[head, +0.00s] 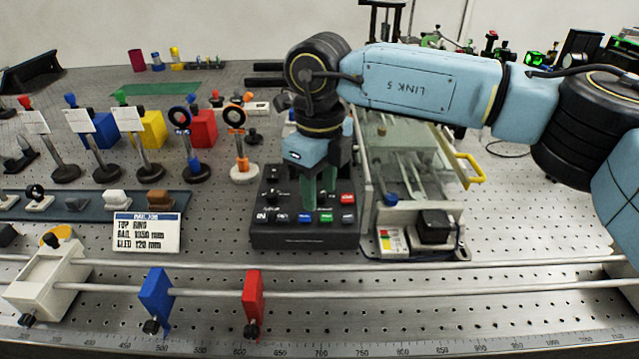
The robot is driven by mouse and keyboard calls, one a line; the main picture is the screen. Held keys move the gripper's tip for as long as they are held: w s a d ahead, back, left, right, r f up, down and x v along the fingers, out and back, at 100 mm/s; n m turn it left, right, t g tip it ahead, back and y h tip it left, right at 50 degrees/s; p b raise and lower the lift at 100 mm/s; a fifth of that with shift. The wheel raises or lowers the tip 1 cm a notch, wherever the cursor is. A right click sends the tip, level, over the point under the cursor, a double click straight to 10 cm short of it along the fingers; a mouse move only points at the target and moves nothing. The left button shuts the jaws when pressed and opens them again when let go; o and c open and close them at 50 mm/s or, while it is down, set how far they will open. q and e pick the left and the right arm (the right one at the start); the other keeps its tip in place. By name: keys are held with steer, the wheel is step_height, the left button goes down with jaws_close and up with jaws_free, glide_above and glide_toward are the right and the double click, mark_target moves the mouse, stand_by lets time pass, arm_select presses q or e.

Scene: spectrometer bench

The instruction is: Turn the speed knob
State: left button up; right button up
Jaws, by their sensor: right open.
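A dark control box (305,240) stands on the perforated bench at the centre of the head view. Its top carries a row of small coloured and white buttons along the front and dark controls on the left part. My right gripper (318,196) points down over the box, and its greenish fingers reach to its top panel. The gripper is open. A dark knob-like control (272,198) shows left of the fingers, but I cannot tell if it is the speed knob. The panel behind and between the fingers is largely hidden. My left gripper is not in view.
A clear-covered apparatus with a yellow handle (468,168) stands close to the right of the box. A white label card (147,231) is at left. Rails with a blue holder (156,298) and a red holder (253,300) run in front. Several optic posts stand at left.

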mark_target(320, 193)
steer(key=shift+r, duration=0.3)
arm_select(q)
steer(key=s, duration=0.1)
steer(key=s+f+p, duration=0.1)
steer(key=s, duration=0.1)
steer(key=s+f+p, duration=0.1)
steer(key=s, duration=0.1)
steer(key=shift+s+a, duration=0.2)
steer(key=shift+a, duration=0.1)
arm_select(e)
step_height(320, 193, up, 13)
steer(key=shift+f, duration=0.1)
